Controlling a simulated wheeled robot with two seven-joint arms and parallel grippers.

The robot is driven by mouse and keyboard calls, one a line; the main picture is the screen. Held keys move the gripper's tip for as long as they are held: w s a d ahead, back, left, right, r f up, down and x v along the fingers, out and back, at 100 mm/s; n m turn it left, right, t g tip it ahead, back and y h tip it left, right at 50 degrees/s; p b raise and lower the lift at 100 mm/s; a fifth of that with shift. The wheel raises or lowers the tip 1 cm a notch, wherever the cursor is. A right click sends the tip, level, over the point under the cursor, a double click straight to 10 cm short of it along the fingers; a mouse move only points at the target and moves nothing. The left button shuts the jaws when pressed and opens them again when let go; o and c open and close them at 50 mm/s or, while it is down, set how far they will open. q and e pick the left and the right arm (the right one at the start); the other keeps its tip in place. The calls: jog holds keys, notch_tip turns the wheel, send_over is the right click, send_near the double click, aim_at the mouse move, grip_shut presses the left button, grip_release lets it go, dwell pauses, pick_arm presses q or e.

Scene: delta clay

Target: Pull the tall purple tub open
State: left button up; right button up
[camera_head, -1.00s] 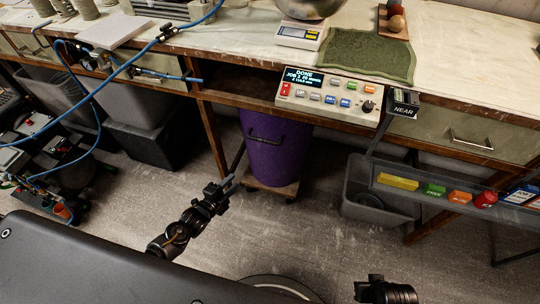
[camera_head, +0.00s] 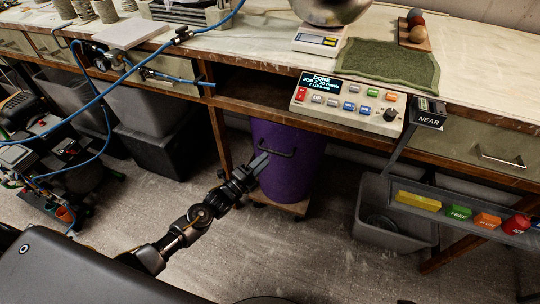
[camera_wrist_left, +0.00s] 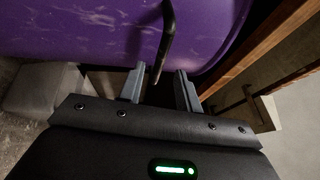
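The tall purple tub (camera_head: 300,178) stands under the bench on a low wheeled wooden base (camera_head: 288,208). A dark bar handle (camera_head: 284,154) is on its front. My left gripper (camera_head: 261,162) is at the tub's front, by the left end of the handle. In the left wrist view, the purple wall (camera_wrist_left: 85,30) fills the top and the handle (camera_wrist_left: 167,40) runs down between the two fingertips (camera_wrist_left: 160,85). The fingers are apart, with gaps beside the bar; I cannot tell whether either touches it. My right gripper does not show clearly.
A bench leg (camera_head: 221,135) stands left of the tub. Grey and black bins (camera_head: 160,148) are further left. A grey bin (camera_head: 392,234) and a rail with coloured blocks (camera_head: 455,208) are to the right. The floor in front is clear.

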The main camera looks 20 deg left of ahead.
aim_at(288, 150)
pick_arm(q)
jog(key=shift+x, duration=2.05)
jog(key=shift+c, duration=0.2)
grip_shut()
